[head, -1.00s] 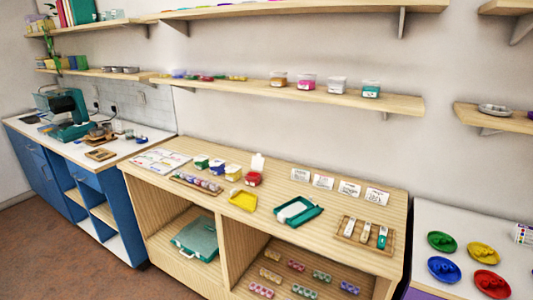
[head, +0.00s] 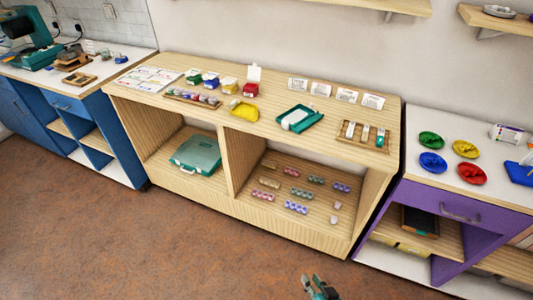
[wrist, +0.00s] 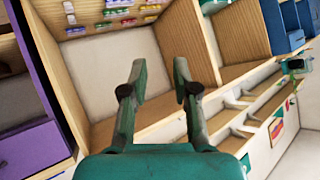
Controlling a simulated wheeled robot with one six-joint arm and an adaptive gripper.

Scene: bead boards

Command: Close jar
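Several small coloured jars stand in a row on the wooden counter (head: 150,66) in the head view: green (head: 194,78), blue (head: 211,83), yellow (head: 229,87) and red (head: 250,90). The red jar has a white lid (head: 254,73) standing upright, so it looks open. The lids of the other three look down, but they are small. My gripper (head: 318,288) is at the bottom edge of the head view, low in front of the counter and far from the jars. In the wrist view my gripper (wrist: 159,72) is open with nothing between its fingers.
Bead strips and a teal case (head: 196,156) sit on the shelf below. A purple cabinet (head: 450,207) stands right. The floor (head: 150,240) in front is clear.

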